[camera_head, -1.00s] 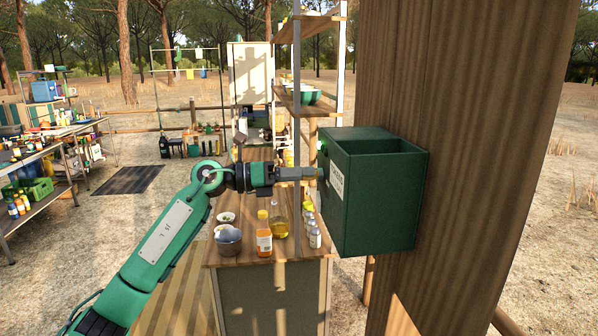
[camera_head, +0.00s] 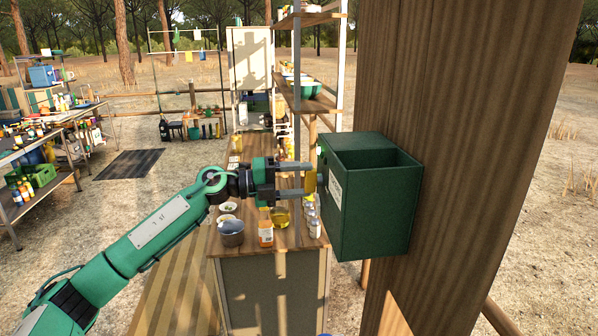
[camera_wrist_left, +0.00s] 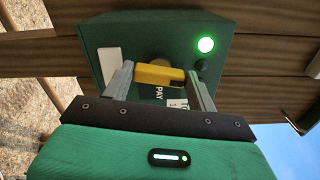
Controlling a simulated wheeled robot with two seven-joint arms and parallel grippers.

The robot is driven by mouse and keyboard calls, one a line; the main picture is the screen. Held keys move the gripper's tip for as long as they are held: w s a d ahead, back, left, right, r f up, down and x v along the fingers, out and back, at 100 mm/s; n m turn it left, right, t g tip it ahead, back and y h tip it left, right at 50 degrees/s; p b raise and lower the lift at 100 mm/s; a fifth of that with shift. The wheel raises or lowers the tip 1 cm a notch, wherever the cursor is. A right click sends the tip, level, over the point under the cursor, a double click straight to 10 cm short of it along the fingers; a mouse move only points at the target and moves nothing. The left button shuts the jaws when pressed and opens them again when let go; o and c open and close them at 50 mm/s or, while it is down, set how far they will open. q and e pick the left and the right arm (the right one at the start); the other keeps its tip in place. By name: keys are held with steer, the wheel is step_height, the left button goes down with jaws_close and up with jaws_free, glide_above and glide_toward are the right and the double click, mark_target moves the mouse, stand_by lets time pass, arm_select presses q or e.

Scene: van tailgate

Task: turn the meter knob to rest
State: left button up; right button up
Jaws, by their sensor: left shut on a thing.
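The green meter box (camera_head: 372,205) is fixed to the wooden post. Its yellow knob (camera_head: 310,181) sits on the box's left face, and the knob also shows in the left wrist view (camera_wrist_left: 157,76) as a bar lying nearly crosswise between the fingers. A round green light (camera_wrist_left: 206,45) glows on the same face, above a small dark button. My left gripper (camera_head: 309,179) is shut on the knob, with one finger at each end of it. The knob's base is partly hidden behind the bar. My right gripper is not in view.
The thick wooden post (camera_head: 470,150) stands right behind the box. Work tables stand far left.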

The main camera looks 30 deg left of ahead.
arm_select(q)
steer(key=shift+n+p, duration=0.6)
steer(key=shift+n, duration=0.3)
steer(key=o, duration=1)
steer(key=shift+a, duration=0.1)
steer(key=shift+f, duration=0.1)
steer(key=b+v, duration=0.8)
steer(key=v, duration=0.5)
steer(key=shift+s+a, duration=0.2)
steer(key=shift+a, duration=0.1)
